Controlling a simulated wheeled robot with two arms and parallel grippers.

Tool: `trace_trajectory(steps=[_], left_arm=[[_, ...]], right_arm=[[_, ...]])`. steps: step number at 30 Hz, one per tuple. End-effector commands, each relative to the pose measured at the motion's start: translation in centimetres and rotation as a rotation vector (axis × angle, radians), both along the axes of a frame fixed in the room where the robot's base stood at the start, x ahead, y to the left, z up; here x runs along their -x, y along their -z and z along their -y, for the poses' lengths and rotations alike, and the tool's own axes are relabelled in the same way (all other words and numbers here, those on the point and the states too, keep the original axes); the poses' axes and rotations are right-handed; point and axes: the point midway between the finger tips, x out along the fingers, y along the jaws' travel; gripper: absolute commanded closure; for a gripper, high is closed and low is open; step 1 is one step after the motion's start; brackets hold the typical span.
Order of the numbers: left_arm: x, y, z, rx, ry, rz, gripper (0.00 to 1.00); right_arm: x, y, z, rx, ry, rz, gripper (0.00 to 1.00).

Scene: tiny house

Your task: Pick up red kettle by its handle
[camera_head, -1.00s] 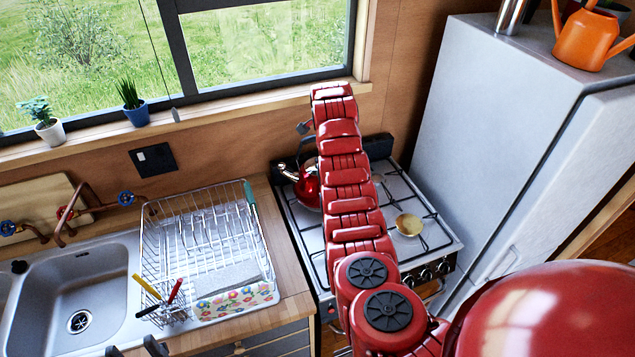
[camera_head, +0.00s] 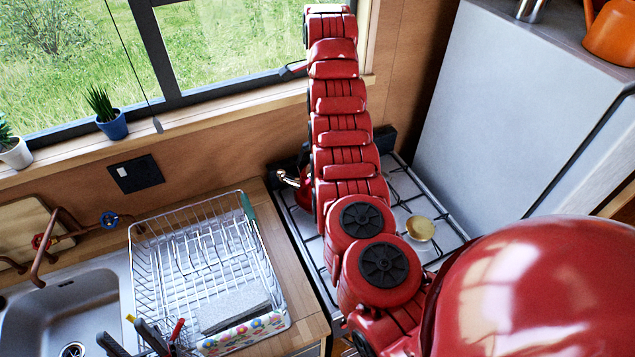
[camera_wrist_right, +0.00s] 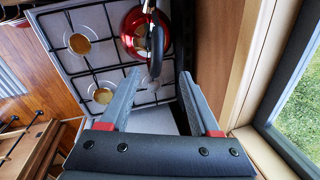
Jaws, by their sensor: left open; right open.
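The red kettle (camera_head: 304,195) stands on the left part of the stove, mostly hidden behind my right arm in the head view; its spout points left. In the right wrist view the kettle (camera_wrist_right: 131,36) shows at the top with its black handle (camera_wrist_right: 156,45). My right gripper (camera_wrist_right: 160,74) is open and empty, its fingertips pointing toward the handle but apart from it. In the head view it is almost wholly hidden behind the far end of the arm.
The gas stove (camera_head: 445,240) carries burners and grates. A tall grey fridge (camera_head: 510,110) stands at its right, with an orange watering can (camera_head: 610,38) on top. A wire dish rack (camera_head: 205,255) and sink (camera_head: 65,310) are at left. The window (camera_wrist_right: 298,125) borders the stove wall.

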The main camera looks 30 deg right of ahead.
Motion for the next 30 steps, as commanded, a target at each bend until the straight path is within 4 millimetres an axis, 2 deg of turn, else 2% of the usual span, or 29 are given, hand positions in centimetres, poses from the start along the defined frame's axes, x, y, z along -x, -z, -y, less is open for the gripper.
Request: trace_trajectory(steps=[11, 12, 18, 19, 21, 27, 30], left_arm=[[0.0, -0.6, 0.0, 0.000, 0.000, 0.000, 0.50], [0.0, 1.4, 0.0, 0.000, 0.000, 0.001, 0.50], [0.0, 4.8, 0.0, 0.000, 0.000, 0.000, 0.50], [0.0, 3.4, 0.0, 0.000, 0.000, -0.001, 0.50], [0.0, 2.6, 0.0, 0.000, 0.000, 0.001, 0.50], [0.0, 2.0, 0.0, 0.000, 0.000, 0.000, 0.50], [0.0, 2.0, 0.0, 0.000, 0.000, 0.000, 0.50]], right_arm=[[0.0, 2.4, 0.1, -0.014, 0.001, -0.001, 0.37], [-0.2, 3.8, 0.0, -0.016, -0.001, 0.000, 0.37], [-0.6, 5.7, 0.1, -0.012, 0.000, 0.000, 0.37], [-0.7, 5.7, 0.1, -0.013, -0.001, -0.007, 0.37], [-1.0, 7.2, 0.2, -0.014, 0.000, -0.006, 0.37], [-1.6, 10.9, 0.4, -0.014, -0.001, -0.006, 0.37], [-1.9, 11.6, 0.4, -0.012, -0.002, -0.001, 0.37]])
